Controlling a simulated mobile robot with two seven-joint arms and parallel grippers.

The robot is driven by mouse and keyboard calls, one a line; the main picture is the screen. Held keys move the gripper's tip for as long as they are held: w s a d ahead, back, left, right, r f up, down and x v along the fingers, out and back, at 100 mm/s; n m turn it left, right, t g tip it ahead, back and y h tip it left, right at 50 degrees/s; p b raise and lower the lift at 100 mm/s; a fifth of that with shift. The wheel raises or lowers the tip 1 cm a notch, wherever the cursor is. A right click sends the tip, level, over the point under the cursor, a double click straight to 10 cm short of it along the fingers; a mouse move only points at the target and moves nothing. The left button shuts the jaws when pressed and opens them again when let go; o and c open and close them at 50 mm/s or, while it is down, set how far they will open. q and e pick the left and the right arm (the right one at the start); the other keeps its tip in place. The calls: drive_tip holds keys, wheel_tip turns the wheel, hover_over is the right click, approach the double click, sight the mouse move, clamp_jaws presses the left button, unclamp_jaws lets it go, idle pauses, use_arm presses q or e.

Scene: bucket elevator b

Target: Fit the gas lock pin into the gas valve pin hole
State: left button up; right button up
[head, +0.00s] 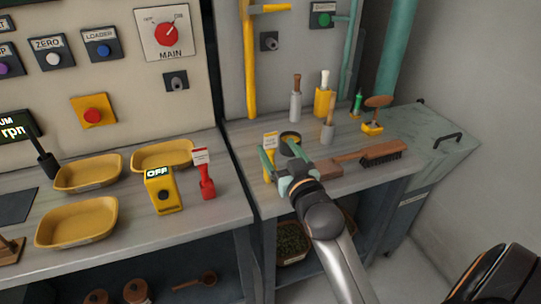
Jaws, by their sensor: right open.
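A yellow tagged pin (269,143) with a white label stands on the right bench; it looks like the gas lock pin. My right gripper (275,152) is open, with its green fingers close around or beside the yellow pin; I cannot tell whether they touch it. A yellow gas pipe (249,65) runs up the wall behind, with a yellow handle (272,8) at the top edge. The valve's pin hole cannot be made out. My left gripper is not in view.
A dark cup (290,136) stands just behind the right gripper. A red tagged pin (206,182) and yellow OFF box (162,195) stand on the left bench beside yellow trays (78,222).

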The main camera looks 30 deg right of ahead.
sight(271, 139)
drive_tip(key=shift+x, duration=2.75)
drive_tip(key=shift+f, duration=0.15)
clamp_jaws()
